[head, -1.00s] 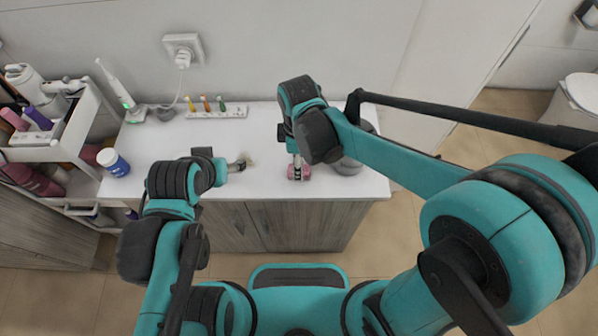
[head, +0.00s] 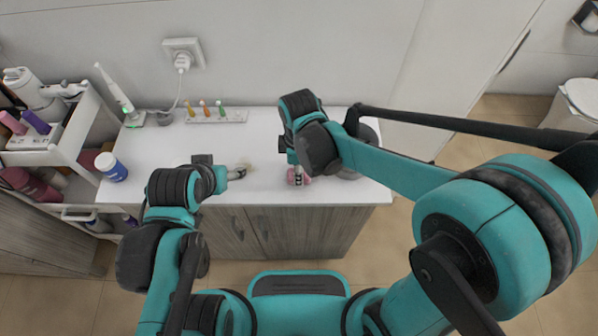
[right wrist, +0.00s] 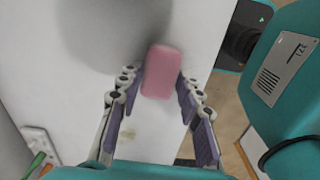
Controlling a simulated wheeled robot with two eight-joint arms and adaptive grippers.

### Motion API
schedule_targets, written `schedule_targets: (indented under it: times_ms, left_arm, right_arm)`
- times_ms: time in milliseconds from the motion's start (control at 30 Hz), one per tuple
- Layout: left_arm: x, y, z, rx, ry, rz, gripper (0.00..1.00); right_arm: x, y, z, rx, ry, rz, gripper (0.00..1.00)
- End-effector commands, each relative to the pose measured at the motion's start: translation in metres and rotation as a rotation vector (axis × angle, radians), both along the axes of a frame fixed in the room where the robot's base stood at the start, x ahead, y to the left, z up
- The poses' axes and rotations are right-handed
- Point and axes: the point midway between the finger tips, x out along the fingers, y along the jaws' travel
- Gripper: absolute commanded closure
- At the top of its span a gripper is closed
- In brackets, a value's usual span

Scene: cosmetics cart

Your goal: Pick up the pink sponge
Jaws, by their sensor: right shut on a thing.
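The pink sponge (head: 305,180) is at the front right of the white counter, under my right arm. In the right wrist view the sponge (right wrist: 161,72) is a rounded pink block between my fingertips. My right gripper (head: 297,174) points down at the counter and is shut on the sponge; its fingers (right wrist: 158,92) lie along the two sides. I cannot tell whether the sponge touches the counter. My left gripper (head: 238,172) is low over the middle of the counter, left of the sponge. Its fingers are too small to tell open from shut.
A grey round object (head: 349,168) stands right beside the sponge, partly hidden by my right arm. A blue-and-white jar (head: 111,167), an electric toothbrush (head: 118,95) and a holder with small coloured items (head: 215,116) stand left and back. A loaded cart (head: 72,150) is at far left.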

Motion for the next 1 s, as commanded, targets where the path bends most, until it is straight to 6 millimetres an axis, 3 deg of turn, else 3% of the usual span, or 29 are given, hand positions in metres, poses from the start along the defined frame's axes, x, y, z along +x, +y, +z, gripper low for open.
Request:
schedule_targets:
  times_ms: [167, 300, 700, 1000]
  left_arm:
    - [0.0, 0.0, 0.01, 0.0, 0.0, 0.0, 0.31]
    - [0.0, 0.0, 0.022, 0.0, 0.0, 0.0, 0.31]
    - [0.0, 0.0, 0.051, 0.0, 0.0, 0.0, 0.31]
    - [0.0, 0.0, 0.059, 0.0, 0.0, 0.0, 0.31]
  right_arm:
    - [0.0, 0.0, 0.019, 0.0, 0.0, 0.0, 0.8]
    - [-0.001, -0.001, 0.046, 0.0, 0.0, 0.0, 0.8]
    - [-0.065, -0.063, 0.095, 0.0, 0.0, -0.002, 0.8]
    - [-0.083, -0.08, 0.108, 0.0, 0.0, 0.0, 0.8]
